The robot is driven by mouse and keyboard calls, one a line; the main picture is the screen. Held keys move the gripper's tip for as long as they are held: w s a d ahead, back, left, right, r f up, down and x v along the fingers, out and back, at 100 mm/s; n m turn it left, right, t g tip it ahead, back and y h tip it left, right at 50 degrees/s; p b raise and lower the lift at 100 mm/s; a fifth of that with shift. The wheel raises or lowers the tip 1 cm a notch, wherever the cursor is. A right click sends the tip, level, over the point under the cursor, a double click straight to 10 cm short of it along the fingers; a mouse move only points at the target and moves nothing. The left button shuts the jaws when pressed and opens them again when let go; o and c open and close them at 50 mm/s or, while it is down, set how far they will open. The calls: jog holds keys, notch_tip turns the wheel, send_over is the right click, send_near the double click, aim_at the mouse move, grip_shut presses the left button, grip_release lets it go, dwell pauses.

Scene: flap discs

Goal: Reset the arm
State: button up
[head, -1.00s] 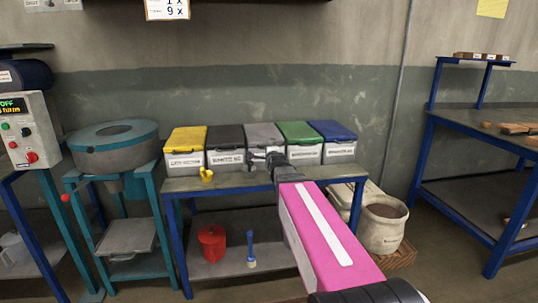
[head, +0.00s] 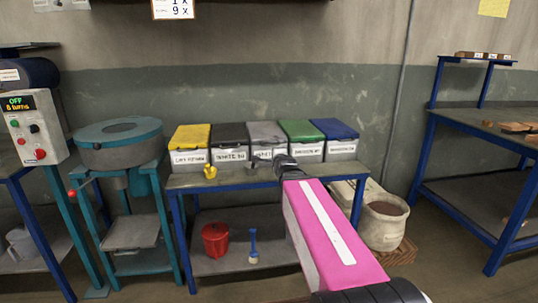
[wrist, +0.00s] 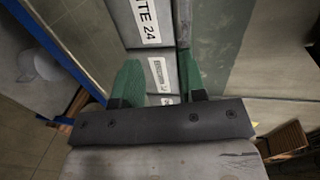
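My gripper (wrist: 160,82) is open in the wrist view. Its two green fingers stand apart and I see nothing held between them. Beyond them are grey bin fronts with white labels. In the head view my pink arm (head: 330,235) reaches from the lower right toward the workbench, and its dark wrist end (head: 287,168) is in front of the grey-lidded bin (head: 267,132). The fingers are too small there to make out clearly.
The blue-legged bench (head: 230,181) holds a row of lidded bins and a yellow scoop (head: 210,171). A red container (head: 215,240) and a brush (head: 253,246) are on its lower shelf. A teal machine (head: 118,145) stands left. A sack (head: 384,218) stands right.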

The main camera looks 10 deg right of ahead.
jog(key=s+f+n+g, duration=0.8)
jog(key=s+f+n, duration=0.1)
jog(key=f, duration=0.5)
jog(key=s+f+n+g, duration=0.8)
jog(key=s+f, duration=0.3)
jog(key=f, duration=0.4)
jog(key=shift+s+a+n, duration=0.2)
jog(key=shift+a+n, duration=0.2)
jog(key=shift+a, duration=0.1)
